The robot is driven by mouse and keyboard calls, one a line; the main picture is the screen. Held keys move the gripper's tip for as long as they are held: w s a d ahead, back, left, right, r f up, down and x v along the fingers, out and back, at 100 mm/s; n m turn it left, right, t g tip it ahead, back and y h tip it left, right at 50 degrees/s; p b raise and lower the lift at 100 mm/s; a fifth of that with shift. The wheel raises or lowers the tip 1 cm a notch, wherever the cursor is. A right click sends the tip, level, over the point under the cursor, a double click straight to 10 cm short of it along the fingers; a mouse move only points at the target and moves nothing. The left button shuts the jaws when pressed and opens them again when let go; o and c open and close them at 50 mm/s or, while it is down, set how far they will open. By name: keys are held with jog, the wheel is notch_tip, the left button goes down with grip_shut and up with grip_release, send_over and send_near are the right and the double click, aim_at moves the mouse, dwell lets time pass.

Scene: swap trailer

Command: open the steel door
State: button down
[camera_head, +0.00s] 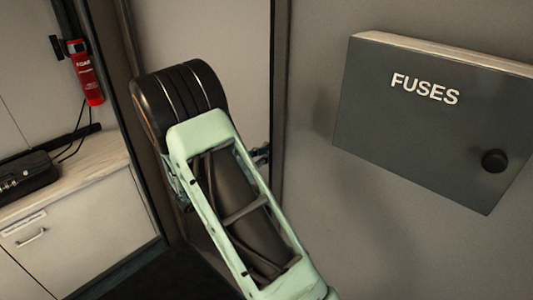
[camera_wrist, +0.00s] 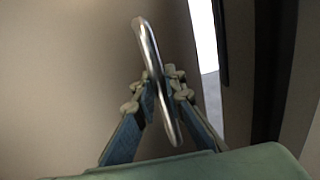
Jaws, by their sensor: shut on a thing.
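The steel door (camera_wrist: 70,70) fills the left of the wrist view as a plain grey-brown surface. In the head view it is the pale panel (camera_head: 240,50) behind my arm. A shiny metal bar handle (camera_wrist: 148,42) stands out from it, slightly tilted in the wrist view. My gripper (camera_wrist: 157,88) has one finger on each side of the handle and is shut on its middle. In the head view my arm hides most of the handle area; only a small dark bit shows beside the arm.
A grey fuse box (camera_head: 430,125) with a black knob juts from the wall at right. At left are a red fire extinguisher (camera_head: 86,75), a counter (camera_head: 100,160) with a black case (camera_head: 25,175), and a drawer front. A bright strip and dark edge show right of the handle in the wrist view.

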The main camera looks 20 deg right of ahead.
jog(key=w+x, duration=0.2)
jog(key=x, duration=0.9)
jog(key=shift+a+b, duration=0.25)
jog(key=shift+b, duration=0.2)
jog(key=shift+w, duration=0.15)
jog(key=c, duration=2)
grip_release()
jog(key=v, duration=1.2)
